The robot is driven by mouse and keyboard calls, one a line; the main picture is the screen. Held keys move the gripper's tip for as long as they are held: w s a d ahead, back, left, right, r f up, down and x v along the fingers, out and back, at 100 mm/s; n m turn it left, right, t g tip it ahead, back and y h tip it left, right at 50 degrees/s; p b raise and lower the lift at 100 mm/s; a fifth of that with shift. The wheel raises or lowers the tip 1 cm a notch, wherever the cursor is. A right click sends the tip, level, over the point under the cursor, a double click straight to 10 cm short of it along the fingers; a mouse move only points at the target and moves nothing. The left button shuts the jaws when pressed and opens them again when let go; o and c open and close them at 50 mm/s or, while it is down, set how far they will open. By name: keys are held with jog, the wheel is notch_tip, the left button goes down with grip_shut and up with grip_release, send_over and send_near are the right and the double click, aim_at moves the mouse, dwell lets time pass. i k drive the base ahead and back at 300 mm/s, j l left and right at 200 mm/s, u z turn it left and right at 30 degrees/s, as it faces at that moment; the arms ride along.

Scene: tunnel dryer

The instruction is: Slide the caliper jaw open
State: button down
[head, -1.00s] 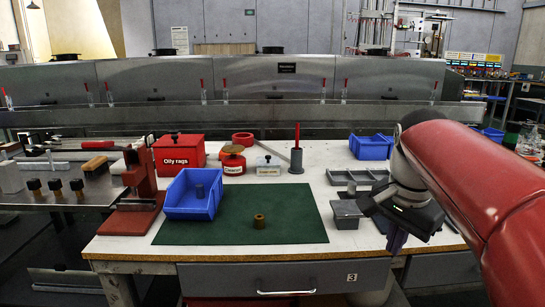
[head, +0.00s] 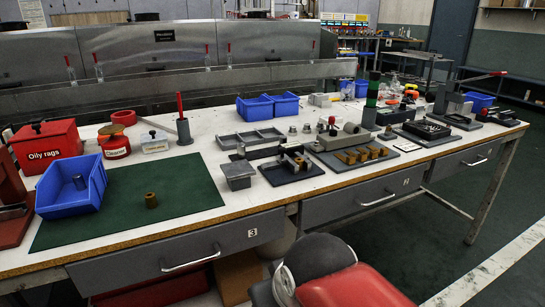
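What looks like the caliper (head: 266,153) is a long flat grey bar with a jaw-like block. It lies on a dark plate (head: 293,176) near the front middle of the bench. Whether its jaw is open or closed is too small to tell. My arm shows only as a red and dark grey link at the bottom of the picture, in front of the bench. My gripper is out of view.
Drawers (head: 172,252) line the bench front.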

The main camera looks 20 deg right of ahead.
aim_at(283, 158)
jog(key=i+l, duration=0.2)
jog(key=l, duration=0.2)
jog(key=i+l, duration=0.2)
jog(key=l, duration=0.2)
jog(key=i+l, duration=0.2)
jog(key=l, duration=0.2)
jog(key=u, duration=0.05)
